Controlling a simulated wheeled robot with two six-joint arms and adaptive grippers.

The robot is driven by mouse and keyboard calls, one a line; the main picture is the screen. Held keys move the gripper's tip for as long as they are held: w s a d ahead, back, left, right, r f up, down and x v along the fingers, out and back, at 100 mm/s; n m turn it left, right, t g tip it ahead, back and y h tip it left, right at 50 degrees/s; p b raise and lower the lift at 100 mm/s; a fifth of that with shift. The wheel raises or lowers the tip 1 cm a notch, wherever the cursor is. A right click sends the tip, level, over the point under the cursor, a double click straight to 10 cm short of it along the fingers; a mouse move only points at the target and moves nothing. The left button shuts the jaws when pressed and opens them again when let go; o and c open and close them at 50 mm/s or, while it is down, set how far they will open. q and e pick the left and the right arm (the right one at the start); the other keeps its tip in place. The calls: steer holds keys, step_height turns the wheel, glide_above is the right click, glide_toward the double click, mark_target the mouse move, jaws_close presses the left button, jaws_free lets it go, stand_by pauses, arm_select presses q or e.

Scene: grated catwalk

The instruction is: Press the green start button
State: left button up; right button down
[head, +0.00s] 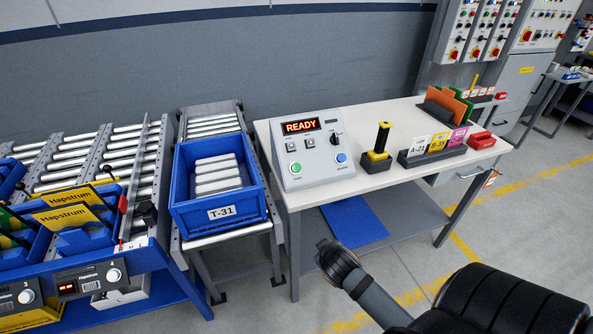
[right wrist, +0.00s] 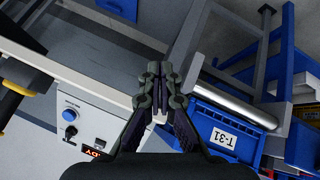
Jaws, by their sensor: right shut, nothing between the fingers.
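The green button (head: 295,167) is on the lower left of the sloped grey control box (head: 313,172), which stands on the left end of the white bench. The box's display (head: 301,127) reads READY. A blue button (head: 341,158) is at the lower right of the box. In the right wrist view the blue button (right wrist: 70,115) and part of the display (right wrist: 93,151) show at lower left; the green button is not visible there. My right gripper (right wrist: 156,76) is shut and empty, in front of the bench and apart from the box. My left gripper is not in view.
A blue T-31 crate (head: 243,209) with grey items stands left of the bench (head: 376,184). A yellow-and-black handled tool (head: 381,142) in a holder and a card rack (head: 431,157) are right of the box. Roller conveyors (head: 93,160) lie left.

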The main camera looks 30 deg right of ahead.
mark_target(297, 168)
steer(key=w+d+r+n+t+y, duration=0.1)
steer(key=w+r+n+t, duration=0.3)
steer(key=w+r, duration=0.4)
steer(key=w+d+r+n+t+y, duration=0.1)
steer(key=w+d+r+n+t, duration=0.1)
steer(key=w+r+n+t, duration=0.2)
steer(key=w+r+t, duration=0.3)
steer(key=r, duration=0.4)
steer(key=shift+w+d+n, duration=0.3)
steer(key=shift+w+d, duration=0.1)
steer(key=w+d+f+b, duration=0.1)
steer(key=w+f+b, duration=0.3)
steer(key=w+f, duration=0.2)
steer(key=shift+d, duration=0.25)
steer(key=shift+w+f+b, duration=0.1)
steer(key=shift+f+b, duration=0.1)
steer(key=shift+b, duration=0.1)
steer(key=shift+w+d+f, duration=0.1)
steer(key=shift+w+f, duration=0.1)
